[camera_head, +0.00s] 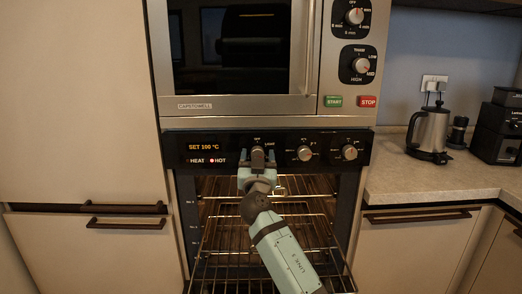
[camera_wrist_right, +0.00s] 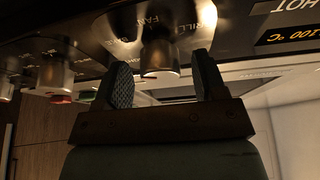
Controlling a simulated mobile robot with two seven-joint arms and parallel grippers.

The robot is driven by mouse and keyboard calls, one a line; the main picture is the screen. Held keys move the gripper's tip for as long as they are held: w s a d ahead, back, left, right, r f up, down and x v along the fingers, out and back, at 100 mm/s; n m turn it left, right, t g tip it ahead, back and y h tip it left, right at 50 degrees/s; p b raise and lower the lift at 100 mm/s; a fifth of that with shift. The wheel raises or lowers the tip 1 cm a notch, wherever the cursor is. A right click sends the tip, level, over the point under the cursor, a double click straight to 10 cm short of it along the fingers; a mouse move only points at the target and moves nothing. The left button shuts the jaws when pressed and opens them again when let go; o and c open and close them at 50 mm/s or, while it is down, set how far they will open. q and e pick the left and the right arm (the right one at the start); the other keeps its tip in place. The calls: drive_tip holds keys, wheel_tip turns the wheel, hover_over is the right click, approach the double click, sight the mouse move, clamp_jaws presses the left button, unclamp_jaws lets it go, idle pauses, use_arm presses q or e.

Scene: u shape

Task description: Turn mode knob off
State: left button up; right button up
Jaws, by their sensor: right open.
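The oven's control panel (camera_head: 225,140) carries three silver knobs. The leftmost knob (camera_head: 257,153) is mostly hidden by my right gripper (camera_head: 257,162) in the head view. In the right wrist view this knob (camera_wrist_right: 160,57) shows close up, with FAN and GRILL lettering around it, so it appears to be the mode knob. My right gripper (camera_wrist_right: 165,82) is open there, with one dark finger to each side of the knob's end and visible gaps. Which setting the knob points to is not clear. My left gripper is not in view.
The middle knob (camera_head: 305,153) and right knob (camera_head: 349,152) sit to the right on the panel. The display (camera_head: 204,147) reads SET 100 °C, with HOT lit below. The oven is open beneath, with wire racks (camera_head: 270,232) extending out. A microwave (camera_head: 250,105) is above.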

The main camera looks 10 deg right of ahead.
drive_tip(key=shift+w+r, duration=0.1)
drive_tip(key=shift+w, duration=0.05)
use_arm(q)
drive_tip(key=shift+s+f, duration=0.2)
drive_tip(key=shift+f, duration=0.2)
use_arm(e)
drive_tip(key=shift+c, duration=0.5)
drive_tip(key=c, duration=0.8)
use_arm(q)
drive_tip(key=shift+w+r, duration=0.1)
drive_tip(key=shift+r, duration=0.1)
